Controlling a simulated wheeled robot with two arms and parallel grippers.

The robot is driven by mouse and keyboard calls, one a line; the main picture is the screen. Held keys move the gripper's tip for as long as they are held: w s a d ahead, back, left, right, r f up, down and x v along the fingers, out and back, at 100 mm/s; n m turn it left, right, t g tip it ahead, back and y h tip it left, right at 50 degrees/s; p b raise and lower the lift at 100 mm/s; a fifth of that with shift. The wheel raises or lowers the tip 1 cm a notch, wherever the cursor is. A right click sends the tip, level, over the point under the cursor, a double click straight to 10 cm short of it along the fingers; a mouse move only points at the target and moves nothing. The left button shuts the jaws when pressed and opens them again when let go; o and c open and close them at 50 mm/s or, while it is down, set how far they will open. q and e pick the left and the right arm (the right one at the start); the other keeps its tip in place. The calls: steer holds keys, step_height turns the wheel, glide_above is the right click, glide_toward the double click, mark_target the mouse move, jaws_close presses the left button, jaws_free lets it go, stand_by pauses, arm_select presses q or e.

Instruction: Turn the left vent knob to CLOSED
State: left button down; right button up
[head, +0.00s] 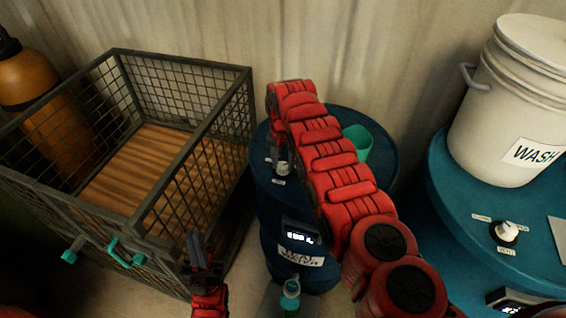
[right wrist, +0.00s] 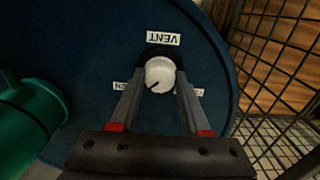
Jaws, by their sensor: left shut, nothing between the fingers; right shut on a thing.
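The left vent knob (right wrist: 159,72) is round and white, on the blue drum lid (right wrist: 95,40). My right gripper (right wrist: 161,82) is shut on it, one finger on each side. In the right wrist view the knob's dark mark points down-left, toward the side of a partly hidden label (right wrist: 121,86) that seems to read OPEN. The label (right wrist: 197,92) on the other side is mostly hidden by a finger. A VENT label (right wrist: 163,39) sits upside down above the knob. My left gripper (head: 200,250) is shut and empty, near the cage's front corner.
A wire cage (head: 195,155) with a wooden floor stands left of the drum. A green cup (head: 357,143) stands on the lid behind my right arm. Another blue drum at right carries a WASH bucket (head: 510,110) and a second knob (head: 507,231).

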jaws_close()
